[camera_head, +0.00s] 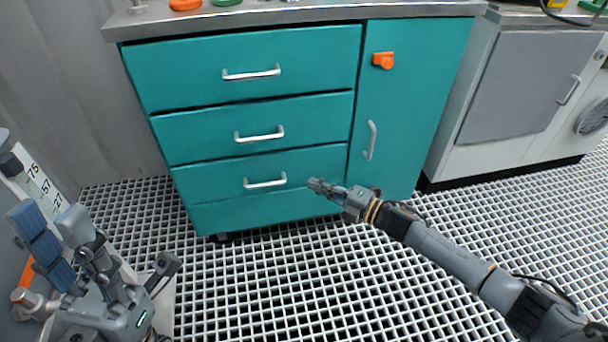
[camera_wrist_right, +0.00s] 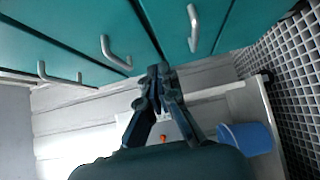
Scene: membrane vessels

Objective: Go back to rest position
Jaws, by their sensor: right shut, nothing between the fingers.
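My right gripper (camera_head: 318,186) is in front of the lowest drawer of the teal cabinet, its arm coming in from the lower right. In the right wrist view its fingers (camera_wrist_right: 158,72) are together with nothing between them. My left gripper (camera_head: 50,222) is upright at the lower left of the head view. Its two fingers stand apart and nothing shows between them. In the head view the right gripper's tip is just right of the lowest drawer handle (camera_head: 265,182); I cannot tell the exact gap.
The teal cabinet (camera_head: 290,105) has shut drawers, a shut door and an orange latch (camera_head: 383,60). A white cylinder with numbers (camera_head: 35,180) stands beside the left gripper. A grey-white unit (camera_head: 520,90) is at right. The grid floor (camera_head: 300,290) is clear in front. A blue cylinder (camera_wrist_right: 246,138) shows in the wrist view.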

